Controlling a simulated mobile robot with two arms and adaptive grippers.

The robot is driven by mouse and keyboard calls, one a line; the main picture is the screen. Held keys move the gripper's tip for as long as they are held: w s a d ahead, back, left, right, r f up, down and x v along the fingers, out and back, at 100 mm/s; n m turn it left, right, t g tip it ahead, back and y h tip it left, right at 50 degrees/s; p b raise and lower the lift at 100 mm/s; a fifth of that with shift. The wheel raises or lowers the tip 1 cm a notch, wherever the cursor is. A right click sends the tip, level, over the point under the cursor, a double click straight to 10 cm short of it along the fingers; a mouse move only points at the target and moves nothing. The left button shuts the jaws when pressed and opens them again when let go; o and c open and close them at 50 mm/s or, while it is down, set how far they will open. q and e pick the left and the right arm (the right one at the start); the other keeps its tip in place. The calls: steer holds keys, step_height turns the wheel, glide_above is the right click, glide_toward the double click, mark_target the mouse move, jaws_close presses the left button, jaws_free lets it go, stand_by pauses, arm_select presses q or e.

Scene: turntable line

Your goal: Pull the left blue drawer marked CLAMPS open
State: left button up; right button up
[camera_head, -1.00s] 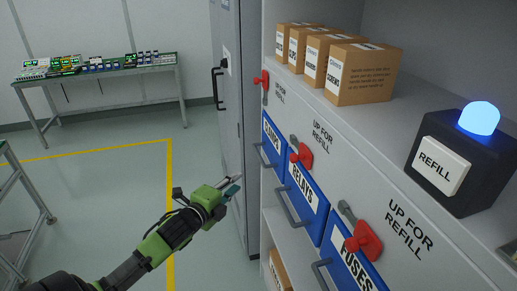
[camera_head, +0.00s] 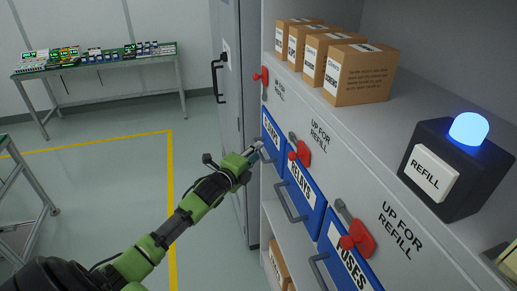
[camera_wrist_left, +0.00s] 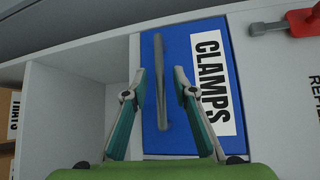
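The blue CLAMPS drawer (camera_head: 272,140) is the leftmost of three blue drawers in the head view and looks closed. In the left wrist view the CLAMPS drawer (camera_wrist_left: 180,135) fills the middle, with its white label (camera_wrist_left: 212,82). Its grey bar handle (camera_wrist_left: 161,80) passes between the two fingers of my left gripper (camera_wrist_left: 162,80). The fingers are apart, with a gap on either side of the handle. In the head view my left gripper (camera_head: 256,150) is at the drawer front and hides part of the handle. My right gripper is not in view.
The RELAYS drawer (camera_head: 303,185) and FUSES drawer (camera_head: 347,258) sit to the right. Red-handled levers (camera_head: 302,152) are mounted above the drawers. Cardboard boxes (camera_head: 360,74) and a REFILL button box (camera_head: 455,160) stand on top.

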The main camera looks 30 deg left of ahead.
arm_select(q)
steer(key=shift+w+a+f, duration=0.1)
steer(key=shift+w+f, duration=0.05)
steer(key=shift+w, duration=0.9)
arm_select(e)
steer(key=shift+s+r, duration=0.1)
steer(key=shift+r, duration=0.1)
arm_select(q)
jaws_close()
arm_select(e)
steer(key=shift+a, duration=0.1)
arm_select(q)
steer(key=shift+s+a, duration=0.1)
steer(key=shift+s, duration=0.05)
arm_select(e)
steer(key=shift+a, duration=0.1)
